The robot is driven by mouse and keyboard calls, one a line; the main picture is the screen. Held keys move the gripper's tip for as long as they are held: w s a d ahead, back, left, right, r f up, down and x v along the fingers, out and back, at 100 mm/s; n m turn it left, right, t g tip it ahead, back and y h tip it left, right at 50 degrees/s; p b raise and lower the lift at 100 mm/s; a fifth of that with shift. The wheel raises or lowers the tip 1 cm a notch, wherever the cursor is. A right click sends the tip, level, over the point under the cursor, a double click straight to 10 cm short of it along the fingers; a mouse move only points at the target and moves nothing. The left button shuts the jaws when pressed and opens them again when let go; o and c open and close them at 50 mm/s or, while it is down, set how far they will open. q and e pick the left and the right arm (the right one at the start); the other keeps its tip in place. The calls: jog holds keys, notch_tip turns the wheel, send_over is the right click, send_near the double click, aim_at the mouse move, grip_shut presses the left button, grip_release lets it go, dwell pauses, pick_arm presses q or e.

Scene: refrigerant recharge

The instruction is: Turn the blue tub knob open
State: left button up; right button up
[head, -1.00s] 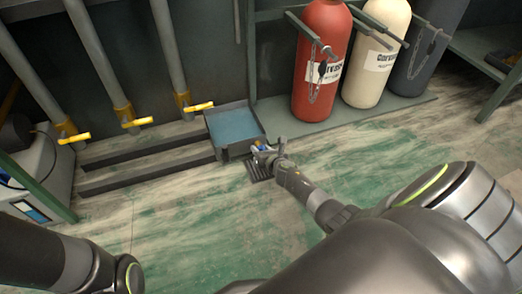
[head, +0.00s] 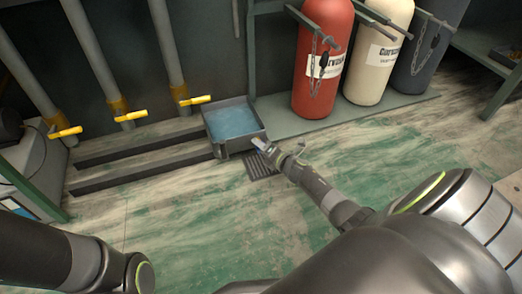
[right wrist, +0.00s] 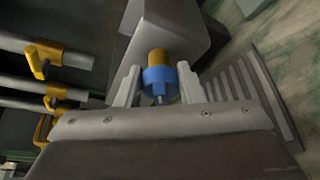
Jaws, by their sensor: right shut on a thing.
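The blue tub knob (right wrist: 158,76) shows in the right wrist view, with a yellow-orange part behind it on the side of the grey tub (right wrist: 168,30). My right gripper (head: 264,147) is at the tub's front right corner in the head view. Its two fingers lie on either side of the knob and are shut on it. In the head view the gripper mostly hides the knob. The tub (head: 238,147) holds light blue liquid with whitish patches. My left gripper is out of view; only part of the left arm shows.
A dark floor grate (head: 262,168) lies under the right gripper. A red cylinder (head: 318,85), a cream cylinder (head: 372,75) and a dark grey cylinder (head: 425,60) stand behind on a low platform. Pipes with yellow valve handles (head: 131,117) are at left. Open floor lies in front.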

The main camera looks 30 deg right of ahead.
jog(key=m+b, duration=0.1)
jog(key=m+t+b, duration=0.1)
jog(key=shift+f+m+y+b, duration=0.3)
jog(key=shift+m+y+b, duration=0.05)
jog(key=shift+m+y, duration=0.05)
jog(key=shift+r+m+t+b, duration=0.1)
jog(key=shift+m+t+b, duration=0.5)
jog(key=shift+m+b, duration=0.5)
jog(key=shift+m, duration=0.3)
jog(key=o, duration=1)
jog(key=shift+c, duration=0.2)
jog(key=shift+s+r, duration=0.1)
